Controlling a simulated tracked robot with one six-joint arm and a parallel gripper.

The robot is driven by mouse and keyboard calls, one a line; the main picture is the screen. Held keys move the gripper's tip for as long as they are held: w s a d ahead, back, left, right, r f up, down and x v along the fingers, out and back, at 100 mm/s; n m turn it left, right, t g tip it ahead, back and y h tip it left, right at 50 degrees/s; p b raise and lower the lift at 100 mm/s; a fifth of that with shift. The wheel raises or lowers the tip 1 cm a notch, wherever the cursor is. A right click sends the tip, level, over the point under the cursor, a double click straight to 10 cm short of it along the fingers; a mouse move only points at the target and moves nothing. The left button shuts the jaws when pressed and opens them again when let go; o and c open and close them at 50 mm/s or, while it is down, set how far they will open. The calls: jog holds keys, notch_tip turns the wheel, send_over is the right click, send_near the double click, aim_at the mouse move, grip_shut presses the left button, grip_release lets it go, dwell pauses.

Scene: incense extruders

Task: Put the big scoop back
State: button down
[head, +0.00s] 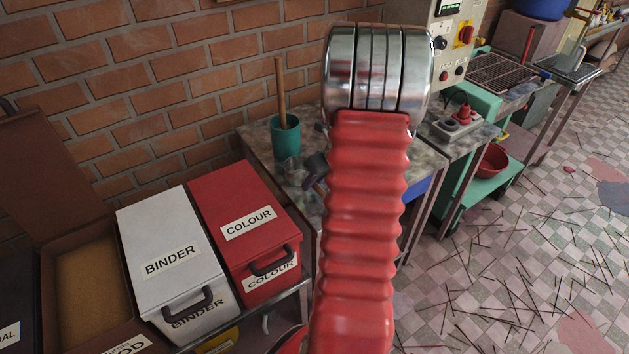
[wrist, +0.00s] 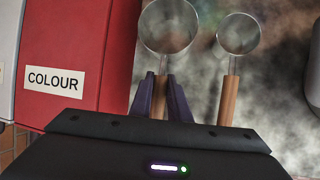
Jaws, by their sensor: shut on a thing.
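The big scoop (wrist: 168,27) has a round metal cup and a wooden handle. It is at the top of the wrist view, with its handle between the dark purple fingers of my gripper (wrist: 163,84). My gripper is shut on that handle. I cannot tell whether the scoop touches the table. The small scoop (wrist: 239,34), with a metal cup and wooden handle, lies just right of the big one, apart from it. In the head view my arm hides most of the gripper and the scoops.
The red COLOUR bin (head: 238,217) stands left of the table, beside the white BINDER bin (head: 172,251). A green pot (head: 286,138) with a wooden stick stands at the back of the stained table (head: 262,138). A grey rounded object (wrist: 314,60) is at the wrist view's right edge.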

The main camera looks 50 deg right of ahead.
jog(key=c, duration=1.7)
grip_release()
jog(key=shift+o, duration=0.2)
jog(key=v, duration=1.2)
